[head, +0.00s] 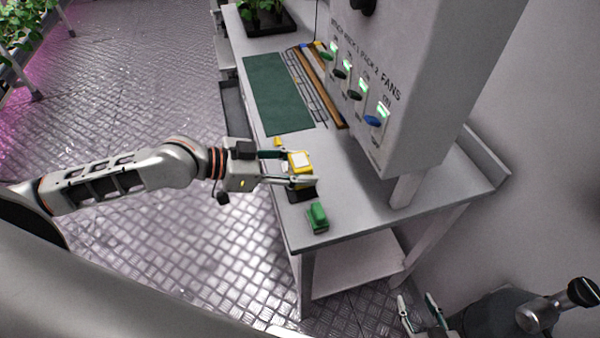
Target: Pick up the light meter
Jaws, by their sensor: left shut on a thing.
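The light meter (301,161), a yellow device with a pale top face, is at the near end of the grey workbench (352,205). My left gripper (303,168) reaches in from the left with one finger on each side of it and is shut on it. The fingers hide parts of its sides. A black pad or base (302,194) shows just below it; I cannot tell whether the meter touches it. My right gripper (420,312) is at the lower right, off the bench, with its fingers apart and nothing between them.
A green object (317,217) stands near the bench's front corner, close to my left gripper. A small yellow item (277,141) and a green mat (278,93) lie behind. A grey control box (415,85) with switches overhangs the bench. A plant tray (268,22) is at the far end.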

